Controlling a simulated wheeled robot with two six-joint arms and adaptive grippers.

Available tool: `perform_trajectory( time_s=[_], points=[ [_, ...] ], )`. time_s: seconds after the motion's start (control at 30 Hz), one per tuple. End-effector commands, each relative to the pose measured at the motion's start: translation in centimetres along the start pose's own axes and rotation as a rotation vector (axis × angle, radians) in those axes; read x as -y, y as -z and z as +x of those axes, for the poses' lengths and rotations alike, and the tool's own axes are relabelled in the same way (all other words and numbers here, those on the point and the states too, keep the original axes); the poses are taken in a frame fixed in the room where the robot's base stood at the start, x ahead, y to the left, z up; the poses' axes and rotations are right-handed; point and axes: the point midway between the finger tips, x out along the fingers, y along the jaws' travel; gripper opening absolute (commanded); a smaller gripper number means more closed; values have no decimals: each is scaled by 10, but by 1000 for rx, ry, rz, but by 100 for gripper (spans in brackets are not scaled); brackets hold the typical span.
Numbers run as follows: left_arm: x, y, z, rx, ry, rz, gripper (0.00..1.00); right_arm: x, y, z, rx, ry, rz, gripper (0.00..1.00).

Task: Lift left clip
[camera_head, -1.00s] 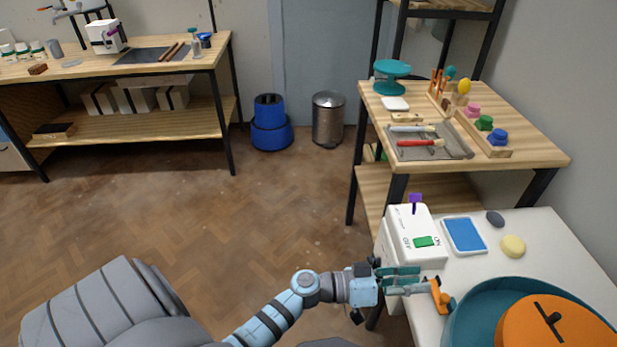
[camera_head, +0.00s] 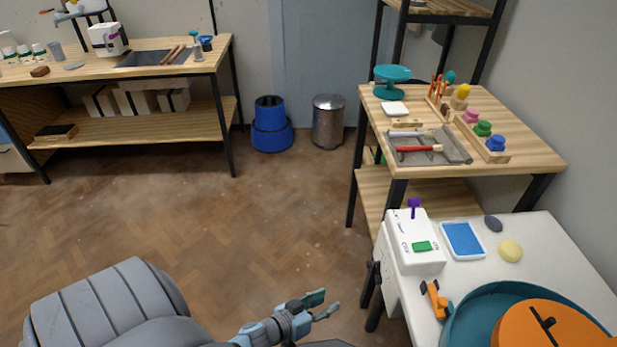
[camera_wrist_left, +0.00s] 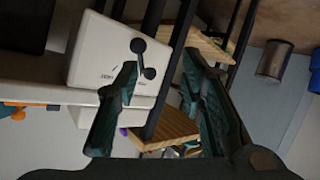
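An orange clip (camera_head: 435,300) is at the left edge of the teal basin (camera_head: 462,320), in the lower right of the head view. It looks tilted, its top leaning left. In the left wrist view, a bit of orange (camera_wrist_left: 14,111) shows at the left edge, probably the clip. My left gripper (camera_head: 329,300) is left of the clip and the white table, over the floor. Its two teal fingers are spread, with nothing between them; they also show apart in the left wrist view (camera_wrist_left: 160,64). My right gripper is not in view.
An orange disc (camera_head: 560,332) sits in the basin. A white box (camera_head: 412,255) with a green button and a blue pad (camera_head: 463,240) are on the white table (camera_head: 545,235). A wooden shelf (camera_head: 540,162) with tools stands behind. The floor on the left is open.

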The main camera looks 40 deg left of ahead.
Motion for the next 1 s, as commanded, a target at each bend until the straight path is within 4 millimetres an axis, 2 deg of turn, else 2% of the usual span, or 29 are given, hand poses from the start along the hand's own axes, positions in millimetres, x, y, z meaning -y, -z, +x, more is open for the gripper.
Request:
perform_trajectory(
  time_s=[0.13, 0.3, 0.6, 0.67, 0.73, 0.77, 0.87, 0.9, 0.93, 1.0],
  points=[
    [19, -32, -9, 75, 86, 27, 36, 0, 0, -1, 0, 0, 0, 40],
    [30, -53, -17, 129, 137, 51, 36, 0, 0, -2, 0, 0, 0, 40],
    [33, -58, -18, 141, 148, 55, 36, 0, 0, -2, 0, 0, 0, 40],
    [34, -61, -20, 150, 155, 57, 26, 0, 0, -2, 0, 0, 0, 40],
    [44, -85, -30, 213, 200, 74, 24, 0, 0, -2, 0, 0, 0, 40],
    [51, -103, -39, 266, 233, 88, 24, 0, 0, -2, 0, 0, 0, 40],
    [72, -189, -92, 539, 341, 153, 24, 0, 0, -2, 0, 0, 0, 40],
    [74, -222, -120, 661, 363, 177, 24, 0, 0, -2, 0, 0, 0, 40],
    [74, -244, -140, 748, 370, 193, 24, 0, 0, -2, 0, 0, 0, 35],
    [70, -282, -180, 912, 364, 219, 24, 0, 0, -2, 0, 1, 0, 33]
  ],
)
